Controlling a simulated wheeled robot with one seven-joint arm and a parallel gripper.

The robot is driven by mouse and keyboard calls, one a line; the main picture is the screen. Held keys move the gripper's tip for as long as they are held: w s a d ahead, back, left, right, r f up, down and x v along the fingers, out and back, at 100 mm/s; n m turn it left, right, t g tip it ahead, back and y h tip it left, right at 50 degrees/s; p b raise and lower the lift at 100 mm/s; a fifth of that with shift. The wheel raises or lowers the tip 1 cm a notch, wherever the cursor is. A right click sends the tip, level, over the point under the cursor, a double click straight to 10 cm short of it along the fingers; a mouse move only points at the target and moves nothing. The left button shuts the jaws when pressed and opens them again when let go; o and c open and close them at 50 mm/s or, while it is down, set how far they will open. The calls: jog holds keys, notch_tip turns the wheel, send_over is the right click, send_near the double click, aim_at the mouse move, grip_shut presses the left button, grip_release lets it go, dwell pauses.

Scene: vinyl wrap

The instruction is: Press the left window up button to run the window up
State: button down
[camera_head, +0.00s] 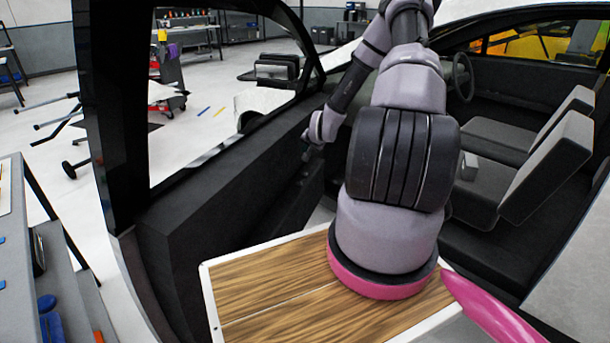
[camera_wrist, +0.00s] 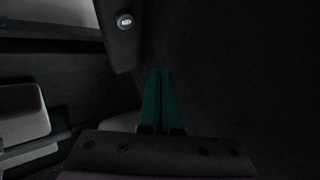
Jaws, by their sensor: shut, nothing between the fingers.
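My gripper (camera_wrist: 161,73) has its two green fingers side by side and closed, with nothing between them. In the wrist view a small round button (camera_wrist: 126,20) with a pale symbol sits on a dark panel piece (camera_wrist: 122,45), above and left of the fingertips. The fingertips appear apart from the button. In the head view my arm reaches into the car, and the small gripper end (camera_head: 306,156) is beside the dark door panel (camera_head: 205,225). The window opening (camera_head: 215,125) above the door shows the workshop behind it. The button cannot be made out in the head view.
Grey seats (camera_head: 545,165) and a steering wheel (camera_head: 461,77) are to the right of my arm. The door frame pillar (camera_head: 97,100) stands at the left. The wrist view is very dark, with a grey seat-like shape (camera_wrist: 22,113) at the left.

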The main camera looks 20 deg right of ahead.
aim_at(306, 175)
jog(key=shift+f, duration=3.7)
jog(key=shift+f, duration=0.1)
jog(key=shift+f, duration=0.3)
